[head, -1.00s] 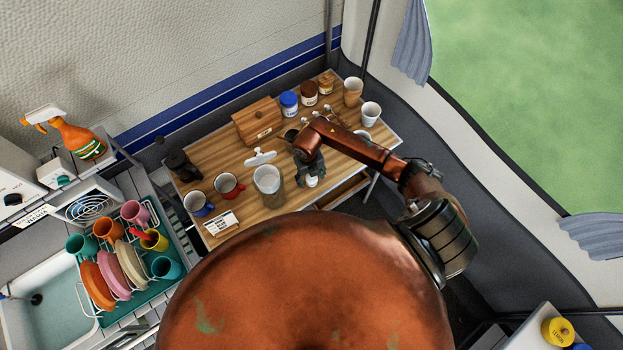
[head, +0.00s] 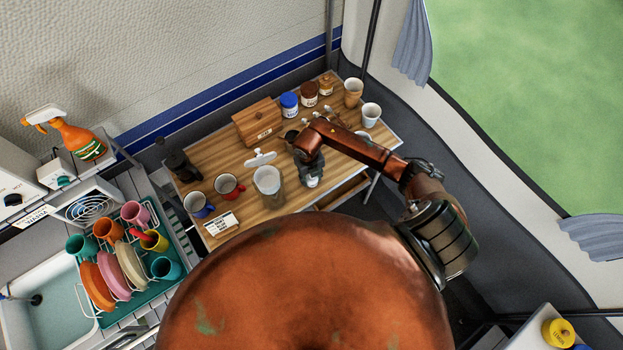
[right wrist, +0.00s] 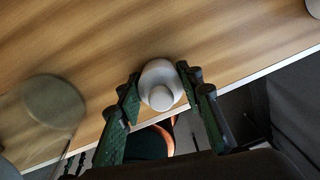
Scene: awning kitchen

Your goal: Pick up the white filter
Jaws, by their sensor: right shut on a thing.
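The white filter (right wrist: 160,84) is a small rounded white piece with a knob-like end, seen from above between the fingers in the right wrist view. In the head view its white part (head: 312,182) shows just below my right gripper (head: 309,170), near the table's front edge. In the right wrist view my right gripper (right wrist: 162,98) has a finger on each side of it and is shut on it. I cannot tell whether it is clear of the table. My left gripper is not in view.
A wooden box (head: 258,122), jars (head: 289,108) and cups (head: 370,118) stand behind. The wooden table (head: 222,160) has bare patches between them.

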